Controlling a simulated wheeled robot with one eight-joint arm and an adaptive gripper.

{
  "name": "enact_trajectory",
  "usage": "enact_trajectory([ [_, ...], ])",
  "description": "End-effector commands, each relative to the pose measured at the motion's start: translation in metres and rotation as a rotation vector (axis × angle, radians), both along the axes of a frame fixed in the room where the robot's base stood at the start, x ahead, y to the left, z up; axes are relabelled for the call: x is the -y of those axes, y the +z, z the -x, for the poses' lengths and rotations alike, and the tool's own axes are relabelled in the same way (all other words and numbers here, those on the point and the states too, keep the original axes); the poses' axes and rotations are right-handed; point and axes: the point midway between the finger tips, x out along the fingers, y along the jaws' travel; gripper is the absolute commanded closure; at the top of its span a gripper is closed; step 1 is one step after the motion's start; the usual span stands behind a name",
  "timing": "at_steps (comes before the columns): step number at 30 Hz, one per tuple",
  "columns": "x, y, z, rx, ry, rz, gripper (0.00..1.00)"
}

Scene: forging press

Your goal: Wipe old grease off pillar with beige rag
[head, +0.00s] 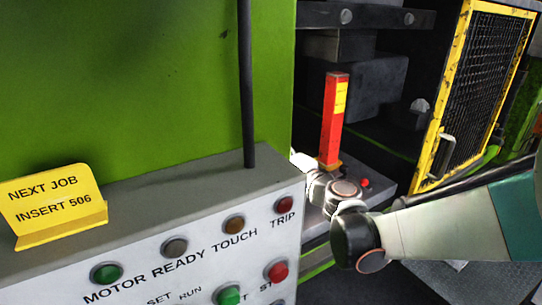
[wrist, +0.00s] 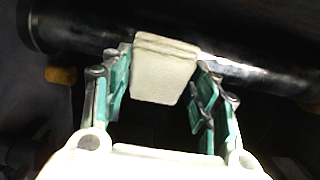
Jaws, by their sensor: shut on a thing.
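In the wrist view my gripper (wrist: 162,82) is shut on the beige rag (wrist: 164,68), a pale folded pad between its green-lined fingers. The pillar (wrist: 95,35) is a dark, glossy round bar crossing the top of that view. The rag overlaps the pillar's near side and seems to touch it. A bright shiny patch shows on the pillar right of the rag; I cannot tell bare metal from glare. Grease is hard to tell from the dark surface.
The grey control console (head: 210,185) and green press frame (head: 120,75) stand left of my arm. A yellow-framed mesh guard (head: 480,90) is at right. A yellow job sign (head: 58,205) sits on the console.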

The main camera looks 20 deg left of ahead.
Motion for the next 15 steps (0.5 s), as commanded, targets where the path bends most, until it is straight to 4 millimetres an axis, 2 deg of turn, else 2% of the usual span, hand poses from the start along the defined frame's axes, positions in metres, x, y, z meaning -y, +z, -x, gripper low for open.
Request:
enact_trajectory([
  [15, -0.0050, 0.0012, -0.0010, 0.000, 0.000, 0.000, 0.65],
])
